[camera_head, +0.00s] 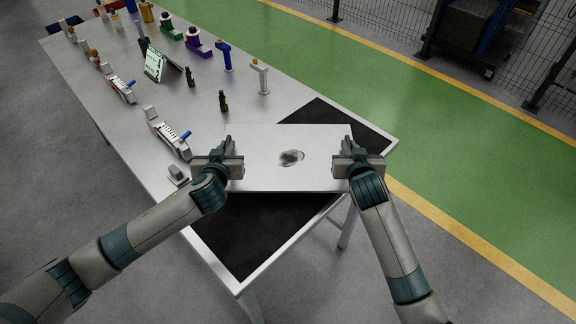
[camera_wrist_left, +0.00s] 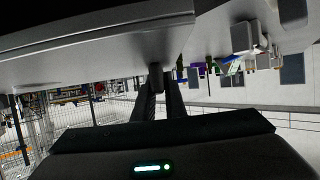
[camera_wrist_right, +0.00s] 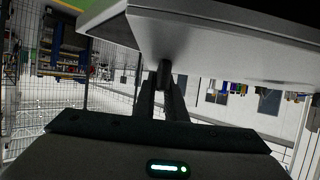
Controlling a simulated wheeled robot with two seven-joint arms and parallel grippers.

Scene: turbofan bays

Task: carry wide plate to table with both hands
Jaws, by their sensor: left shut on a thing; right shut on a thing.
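The wide plate (camera_head: 290,178) is a flat light-grey rectangle with a small dark oval mark near its middle. It is held above the near end of the table (camera_head: 262,262), over a black mat (camera_head: 250,232). My left gripper (camera_head: 227,150) is shut on the plate's left side, and my right gripper (camera_head: 346,148) is shut on its right side. The plate's underside also shows in the left wrist view (camera_wrist_left: 90,42) and the right wrist view (camera_wrist_right: 220,42). The head view does not show clearly whether the plate touches the table.
Several tools and parts stand along the table's far part, with a tablet (camera_head: 155,64), a blue-topped tool (camera_head: 225,57), a white-topped tool (camera_head: 260,76) and a grey clamp-like part (camera_head: 168,134). A small grey block (camera_head: 178,174) lies left of my left gripper. Green floor (camera_head: 440,150) runs along the right.

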